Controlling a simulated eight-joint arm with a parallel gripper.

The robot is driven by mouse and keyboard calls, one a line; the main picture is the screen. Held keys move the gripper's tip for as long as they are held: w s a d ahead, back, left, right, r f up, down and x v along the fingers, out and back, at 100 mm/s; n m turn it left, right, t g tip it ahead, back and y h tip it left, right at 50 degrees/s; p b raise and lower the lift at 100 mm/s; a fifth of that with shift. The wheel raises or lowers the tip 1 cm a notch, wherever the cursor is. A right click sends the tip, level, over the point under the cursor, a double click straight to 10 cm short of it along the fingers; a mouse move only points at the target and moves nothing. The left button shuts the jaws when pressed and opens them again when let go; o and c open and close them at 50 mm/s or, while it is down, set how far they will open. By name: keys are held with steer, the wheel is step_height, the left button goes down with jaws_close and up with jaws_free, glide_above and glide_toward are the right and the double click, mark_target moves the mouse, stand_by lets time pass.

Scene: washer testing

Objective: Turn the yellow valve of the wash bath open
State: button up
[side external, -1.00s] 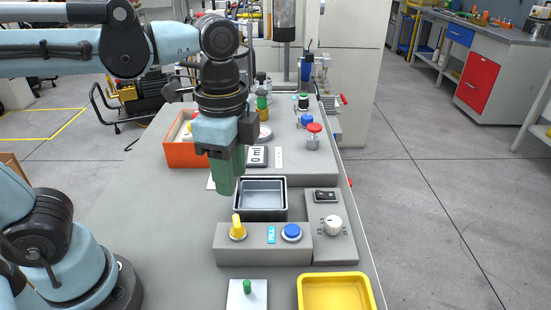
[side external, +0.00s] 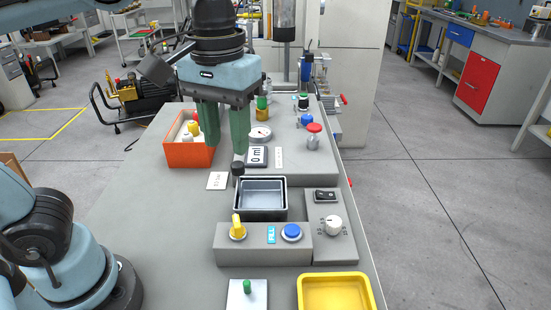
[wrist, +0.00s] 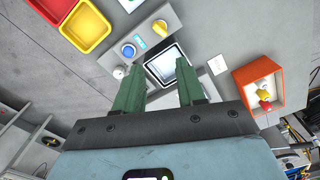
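The yellow valve (side external: 237,228) stands upright on the left of the grey front panel (side external: 262,258). It also shows in the wrist view (wrist: 160,28), above the bath in the picture. The wash bath (side external: 261,213), a rectangular metal basin, is right behind that panel and looks empty; it shows in the wrist view (wrist: 152,76) too. My gripper (side external: 226,150) is high above the bench, behind and above the bath, apart from the valve. Its two green fingers are spread with nothing between them, also in the wrist view (wrist: 158,74).
A blue button (side external: 291,232) is beside the valve, and a white dial (side external: 333,225) is further right. A small dark knob (side external: 238,168) stands near the bath's back left corner. An orange box (side external: 178,155) is back left; a yellow tray (side external: 335,276) is front right.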

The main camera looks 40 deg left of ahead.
steer(key=n, duration=0.8)
glide_toward(236, 220)
step_height(236, 220, down, 9)
steer(key=shift+r, duration=0.1)
stand_by(0.3)
